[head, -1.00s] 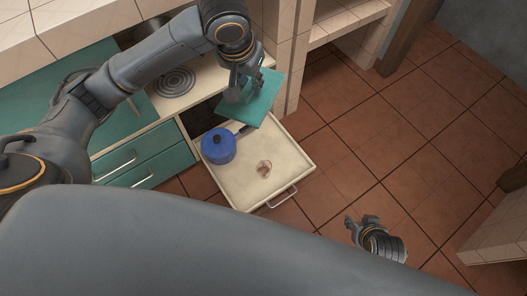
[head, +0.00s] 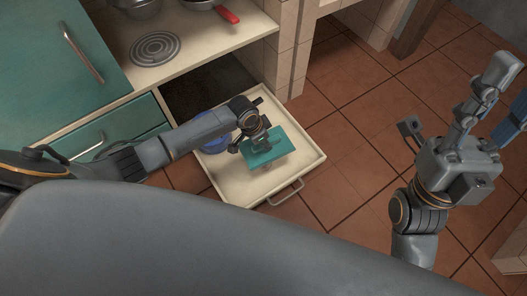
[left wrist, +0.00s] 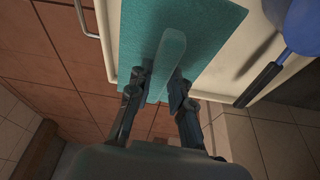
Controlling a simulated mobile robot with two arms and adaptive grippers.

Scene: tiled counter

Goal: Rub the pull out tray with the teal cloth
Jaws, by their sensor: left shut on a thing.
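The pull out tray (head: 237,188) is a cream drawer, pulled out from the cabinet; its floor also shows in the left wrist view (left wrist: 252,62). My left gripper (head: 248,144) is over the tray, shut on the teal cloth (head: 270,153). In the left wrist view the fingers (left wrist: 160,88) pinch a raised ridge of the cloth (left wrist: 212,38). The cloth hangs flat over the tray's middle; I cannot tell whether it touches the floor. The brown stain seen earlier is largely hidden by it. My right gripper (head: 452,115) is open and empty over the tiled floor.
A blue pot (head: 212,146) stands in the tray's left side, close to my left arm; its dark handle (left wrist: 262,82) shows in the left wrist view. A metal handle (head: 285,193) is on the tray's front. Stove and counter (head: 185,60) lie behind. Open floor is right.

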